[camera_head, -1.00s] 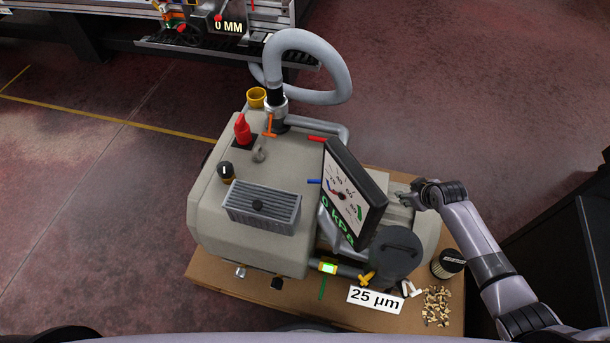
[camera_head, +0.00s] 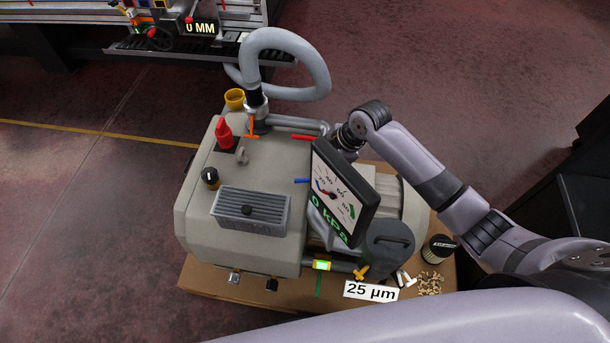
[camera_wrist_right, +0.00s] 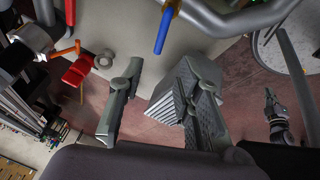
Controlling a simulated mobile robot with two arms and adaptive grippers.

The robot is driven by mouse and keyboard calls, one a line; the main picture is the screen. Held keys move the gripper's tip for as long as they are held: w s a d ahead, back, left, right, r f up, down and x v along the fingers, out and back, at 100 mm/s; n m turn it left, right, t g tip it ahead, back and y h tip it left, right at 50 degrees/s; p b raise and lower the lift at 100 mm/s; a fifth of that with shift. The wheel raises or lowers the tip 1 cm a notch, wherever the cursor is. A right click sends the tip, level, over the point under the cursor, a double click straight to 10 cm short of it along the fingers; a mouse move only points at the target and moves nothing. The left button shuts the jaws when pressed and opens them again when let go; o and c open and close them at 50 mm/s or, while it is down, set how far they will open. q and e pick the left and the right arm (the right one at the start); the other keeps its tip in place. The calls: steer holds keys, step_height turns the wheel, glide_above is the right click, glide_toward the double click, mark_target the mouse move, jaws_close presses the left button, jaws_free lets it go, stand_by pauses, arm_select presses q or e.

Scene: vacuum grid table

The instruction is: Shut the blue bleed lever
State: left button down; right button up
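The blue bleed lever (camera_head: 302,181) sticks out to the left of the tilted gauge panel (camera_head: 345,192), above the beige pump housing. In the right wrist view the blue lever (camera_wrist_right: 166,30) points down the picture, its tip close to the gap between my fingertips. My right gripper (camera_wrist_right: 166,64) is open and empty, with a finger on each side of that gap; I see no contact with the lever. In the head view my right wrist is behind the gauge's top edge, and its fingers are mostly hidden. My left gripper is not in view.
A red lever (camera_head: 303,138) lies behind the blue one, near grey pipes. An orange handle (camera_head: 252,129), a red knob (camera_head: 224,134) and a ribbed grey block (camera_head: 250,208) stand on the housing. A black filter lid (camera_head: 388,243) is at front right.

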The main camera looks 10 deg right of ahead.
mark_target(303, 180)
steer(key=x, duration=0.9)
steer(key=shift+f, duration=0.25)
jaws_close()
stand_by(0.5)
